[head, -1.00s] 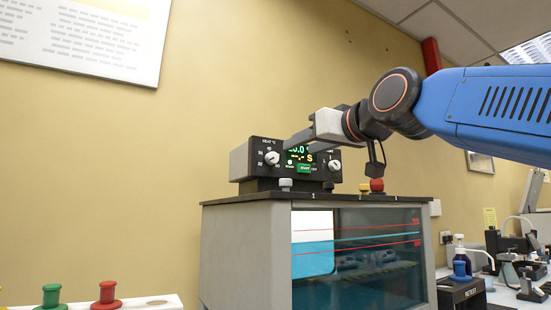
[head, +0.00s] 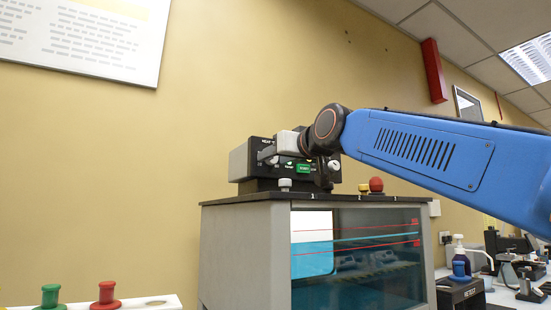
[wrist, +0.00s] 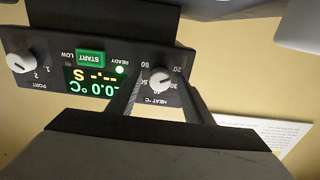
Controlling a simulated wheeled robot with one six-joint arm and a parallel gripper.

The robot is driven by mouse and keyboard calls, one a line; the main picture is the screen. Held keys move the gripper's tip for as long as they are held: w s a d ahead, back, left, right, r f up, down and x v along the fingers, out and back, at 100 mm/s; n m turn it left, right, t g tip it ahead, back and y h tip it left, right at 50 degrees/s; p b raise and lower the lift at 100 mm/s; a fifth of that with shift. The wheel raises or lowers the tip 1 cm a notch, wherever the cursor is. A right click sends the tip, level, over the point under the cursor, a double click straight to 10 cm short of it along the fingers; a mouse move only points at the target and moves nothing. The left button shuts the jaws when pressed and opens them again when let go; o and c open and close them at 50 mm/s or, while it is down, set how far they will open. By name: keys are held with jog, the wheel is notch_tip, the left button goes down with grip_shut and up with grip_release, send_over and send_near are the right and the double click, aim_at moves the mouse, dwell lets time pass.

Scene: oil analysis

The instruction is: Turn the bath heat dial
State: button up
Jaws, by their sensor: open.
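The bath heat dial (wrist: 159,77) is a round white knob on the black control panel, labelled HEAT °C with numbers around it; the wrist view shows it upside down. My gripper (wrist: 160,84) is open, with one grey finger on each side of the dial. I cannot tell whether the fingers touch it. The panel display (wrist: 92,82) is lit green and yellow.
The port dial (wrist: 19,62) and green START button (wrist: 90,57) share the panel. The control unit (head: 239,164) sits on the glass-fronted bath (head: 245,245). A red knob (head: 376,184) stands on its lid. Green (head: 50,295) and red (head: 108,294) stoppers stand at lower left.

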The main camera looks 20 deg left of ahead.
jog(key=shift+w+a, duration=0.15)
jog(key=shift+c, duration=0.7)
jog(key=c, duration=0.9)
jog(key=m, duration=0.5)
jog(key=shift+m, duration=0.3)
jog(key=m, duration=0.6)
jog(key=shift+m, duration=0.3)
